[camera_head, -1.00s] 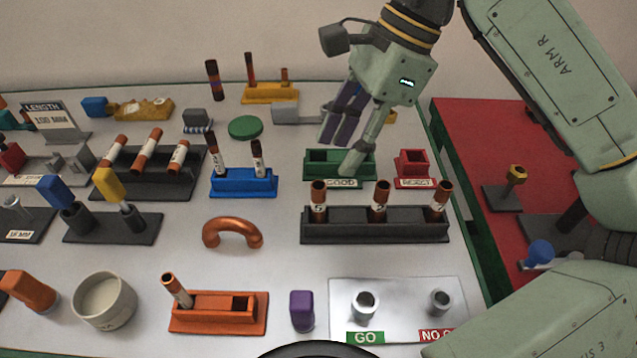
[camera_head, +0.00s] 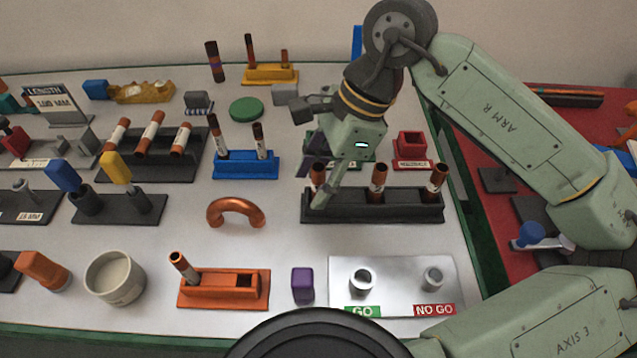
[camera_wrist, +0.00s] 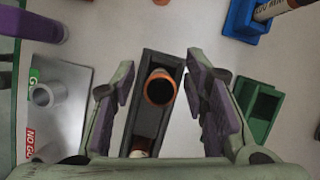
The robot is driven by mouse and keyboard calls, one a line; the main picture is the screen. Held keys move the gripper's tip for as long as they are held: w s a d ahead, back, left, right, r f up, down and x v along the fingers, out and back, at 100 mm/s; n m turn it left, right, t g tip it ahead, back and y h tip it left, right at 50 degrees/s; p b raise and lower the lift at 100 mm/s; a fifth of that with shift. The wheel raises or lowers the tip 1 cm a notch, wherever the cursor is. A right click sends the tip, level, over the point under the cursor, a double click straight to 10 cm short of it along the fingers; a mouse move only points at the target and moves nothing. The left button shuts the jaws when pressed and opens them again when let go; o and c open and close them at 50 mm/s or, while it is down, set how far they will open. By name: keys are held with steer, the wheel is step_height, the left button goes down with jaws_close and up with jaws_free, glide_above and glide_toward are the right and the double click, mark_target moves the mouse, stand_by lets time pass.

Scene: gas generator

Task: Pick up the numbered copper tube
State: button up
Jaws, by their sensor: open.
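A dark three-slot rack (camera_head: 408,208) holds upright copper tubes with pale labels: a left tube (camera_head: 317,172), a middle tube (camera_head: 379,180) and a right tube (camera_head: 437,180). My gripper (camera_head: 312,180) is open at the rack's left end, around the left tube, whose lower part is partly hidden by a finger. In the wrist view, that tube's open copper mouth (camera_wrist: 160,88) lies between my spread, purple-padded fingers (camera_wrist: 160,74), apart from both. The middle tube shows below it (camera_wrist: 142,148), partly cut off by my gripper. The label numbers are not readable now.
The green holder (camera_wrist: 262,107) is close beside one finger. A red holder (camera_head: 411,149), blue rack (camera_head: 245,166) with tubes, copper bend (camera_head: 236,210), orange rack (camera_head: 222,291) and GO/NO GO plate (camera_head: 395,285) stand around. Bare table lies left of the dark rack.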

steer(key=shift+c, duration=0.3)
jaws_close()
